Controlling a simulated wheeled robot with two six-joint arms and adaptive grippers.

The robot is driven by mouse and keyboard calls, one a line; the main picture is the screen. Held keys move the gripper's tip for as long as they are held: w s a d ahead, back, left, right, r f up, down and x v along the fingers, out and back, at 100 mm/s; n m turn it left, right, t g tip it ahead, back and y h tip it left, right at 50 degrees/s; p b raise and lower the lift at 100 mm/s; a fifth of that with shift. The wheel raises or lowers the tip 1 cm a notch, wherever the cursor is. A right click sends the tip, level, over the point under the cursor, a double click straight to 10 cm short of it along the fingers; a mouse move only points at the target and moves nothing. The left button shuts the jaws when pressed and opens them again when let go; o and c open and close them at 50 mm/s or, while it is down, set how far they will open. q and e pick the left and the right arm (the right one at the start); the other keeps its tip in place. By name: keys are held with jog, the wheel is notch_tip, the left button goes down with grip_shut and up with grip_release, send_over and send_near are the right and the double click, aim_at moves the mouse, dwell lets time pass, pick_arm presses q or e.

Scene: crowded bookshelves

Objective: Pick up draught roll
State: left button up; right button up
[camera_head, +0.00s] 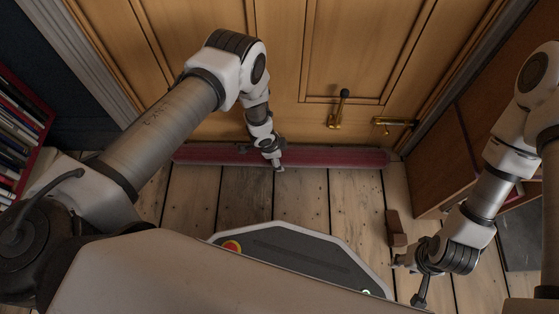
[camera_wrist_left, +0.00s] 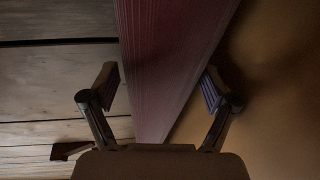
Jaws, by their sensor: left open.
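The draught roll (camera_head: 335,157) is a long dark-red roll lying on the floor along the foot of the wooden door. My left gripper (camera_head: 277,166) is at the roll near its middle, pointing down. In the left wrist view the roll (camera_wrist_left: 170,60) runs between the two spread fingers of my left gripper (camera_wrist_left: 160,90). The fingers are open, with gaps showing on both sides of the roll. My right gripper (camera_head: 408,281) hangs low at the right, away from the roll, with its fingers apart and nothing seen between them.
The door (camera_head: 280,70) with its brass handle (camera_head: 338,110) rises behind the roll. A small brown wooden block (camera_head: 395,228) stands on the floor near my right gripper. A bookshelf (camera_head: 20,130) is at the left and a brown cabinet (camera_head: 440,165) at the right. Floorboards before the roll are clear.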

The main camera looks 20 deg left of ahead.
pick_arm(q)
jog(key=shift+w+f, duration=0.1)
jog(key=shift+f, duration=0.35)
jog(key=shift+r, duration=0.15)
jog(key=c, duration=1.6)
jog(key=shift+d, duration=0.1)
pick_arm(e)
jog(key=shift+f, duration=0.25)
